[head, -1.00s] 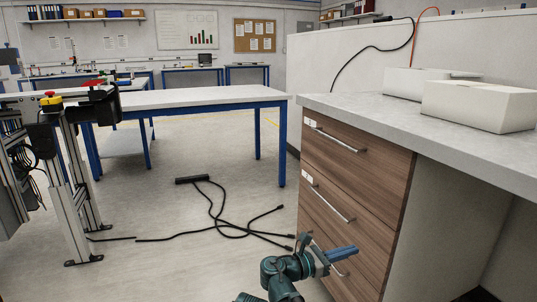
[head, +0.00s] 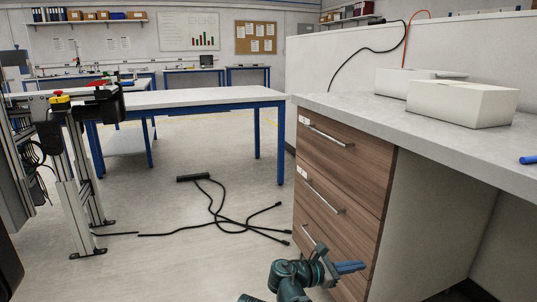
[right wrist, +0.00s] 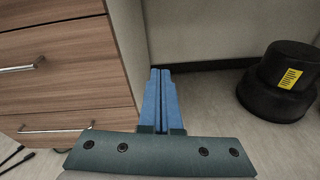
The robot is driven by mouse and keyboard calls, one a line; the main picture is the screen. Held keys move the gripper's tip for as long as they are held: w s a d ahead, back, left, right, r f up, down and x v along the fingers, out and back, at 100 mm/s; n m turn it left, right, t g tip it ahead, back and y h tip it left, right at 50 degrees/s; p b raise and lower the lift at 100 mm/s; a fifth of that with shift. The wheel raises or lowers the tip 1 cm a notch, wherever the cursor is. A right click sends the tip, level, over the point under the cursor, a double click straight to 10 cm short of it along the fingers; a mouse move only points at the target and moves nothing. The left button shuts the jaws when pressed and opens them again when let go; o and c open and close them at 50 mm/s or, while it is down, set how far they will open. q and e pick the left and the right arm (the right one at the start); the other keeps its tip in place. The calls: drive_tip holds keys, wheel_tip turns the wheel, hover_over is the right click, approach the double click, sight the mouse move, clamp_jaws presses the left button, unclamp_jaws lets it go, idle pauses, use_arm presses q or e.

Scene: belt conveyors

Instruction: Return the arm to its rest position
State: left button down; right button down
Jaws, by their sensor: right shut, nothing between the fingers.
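My right gripper (head: 350,267) shows low in the head view, in front of the lower part of the wooden drawer unit (head: 338,165). Its blue fingers are together with nothing between them. In the right wrist view the fingers (right wrist: 161,98) point toward the base of the grey panel beside the drawers, and they look closed. The drawers appear shut, each with a metal bar handle. My left gripper is not in view.
A grey worktop (head: 400,125) above the drawers carries two white boxes (head: 461,103) and a blue object (head: 528,160). Black cables (head: 220,215) lie on the floor. A black round step stool (right wrist: 281,82) stands right in the wrist view. A blue-legged table (head: 200,98) stands behind.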

drive_tip(key=s+a+f+m+g+y, duration=0.1)
drive_tip(key=s+f+m+g+y, duration=0.1)
drive_tip(key=s+f+m+y, duration=0.4)
drive_tip(key=s+f+m+g+y, duration=0.2)
drive_tip(key=s+f+m+y, duration=0.15)
drive_tip(key=f+m, duration=0.5)
drive_tip(key=s+a+f+m+y, duration=0.2)
drive_tip(key=a+f+m+y, duration=0.2)
drive_tip(key=a+m+y, duration=0.15)
drive_tip(key=s+a+r+n+p, duration=0.1)
drive_tip(key=s+a+r+p, duration=0.1)
drive_tip(key=r+p, duration=1.3)
drive_tip(key=s+a+r+n+p, duration=0.1)
drive_tip(key=a+r+p, duration=0.4)
drive_tip(key=r+p, duration=1)
drive_tip(key=s+a+r+n+g+h+p, duration=0.1)
drive_tip(key=s+a+r+n+p, duration=0.1)
drive_tip(key=r+p, duration=1.3)
drive_tip(key=shift+s+a+r, duration=0.4)
drive_tip(key=shift+s+a, duration=0.15)
drive_tip(key=shift+a, duration=0.65)
